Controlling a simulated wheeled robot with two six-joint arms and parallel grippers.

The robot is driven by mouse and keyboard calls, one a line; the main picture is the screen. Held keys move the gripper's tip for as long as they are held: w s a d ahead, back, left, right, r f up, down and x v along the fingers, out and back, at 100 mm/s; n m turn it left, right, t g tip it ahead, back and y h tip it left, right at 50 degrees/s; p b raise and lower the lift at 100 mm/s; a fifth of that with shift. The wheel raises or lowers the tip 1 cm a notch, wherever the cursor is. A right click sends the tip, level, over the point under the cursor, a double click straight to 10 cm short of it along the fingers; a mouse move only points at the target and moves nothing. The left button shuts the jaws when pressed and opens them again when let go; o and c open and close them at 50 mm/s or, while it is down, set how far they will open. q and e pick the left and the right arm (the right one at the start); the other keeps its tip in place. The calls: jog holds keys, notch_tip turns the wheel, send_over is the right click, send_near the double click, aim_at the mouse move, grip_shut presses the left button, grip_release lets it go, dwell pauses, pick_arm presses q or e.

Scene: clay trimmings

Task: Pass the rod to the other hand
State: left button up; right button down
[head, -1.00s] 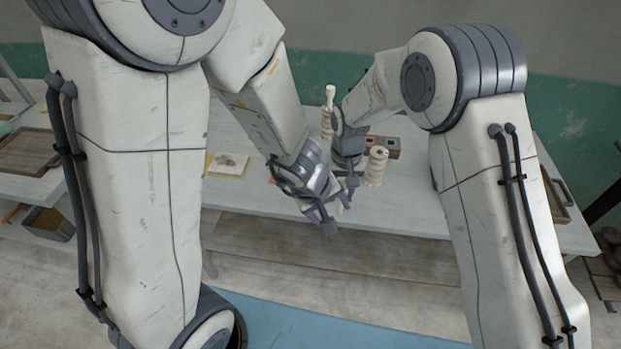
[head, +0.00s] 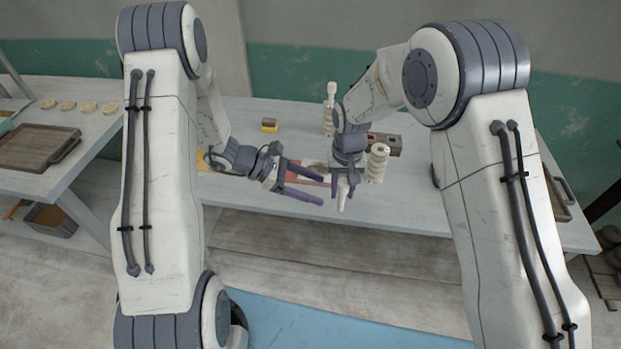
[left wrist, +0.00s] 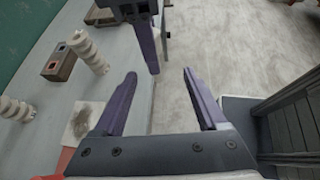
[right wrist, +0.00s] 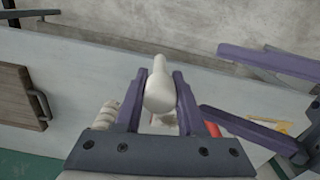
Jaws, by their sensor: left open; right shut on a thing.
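The cream rod (right wrist: 158,88) is clamped between the fingers of my right gripper (right wrist: 160,77) in the right wrist view. Its rounded end faces that camera. In the head view the rod's lower tip (head: 342,195) sticks out below my right gripper (head: 345,184), above the table's front part. My left gripper (head: 305,184) is open and empty, to the left of the rod and apart from it. Its spread fingers (left wrist: 158,72) show nothing between them in the left wrist view. They also show at the right of the right wrist view (right wrist: 262,95).
Ridged cream posts stand on the table, one (head: 377,163) close right of my right gripper, another (head: 328,118) behind. A left table (head: 90,125) holds a brown tray (head: 35,147).

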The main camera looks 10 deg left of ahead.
pick_arm(q)
jog(key=w+d+f+h, duration=0.1)
jog(key=w+d+f, duration=0.1)
jog(key=d, duration=0.8)
jog(key=shift+w+f+n+t, duration=0.3)
jog(key=shift+w+n+t, duration=0.1)
jog(key=shift+w, duration=0.2)
grip_shut()
pick_arm(e)
jog(key=shift+c, duration=2.2)
grip_release()
jog(key=shift+a, duration=0.1)
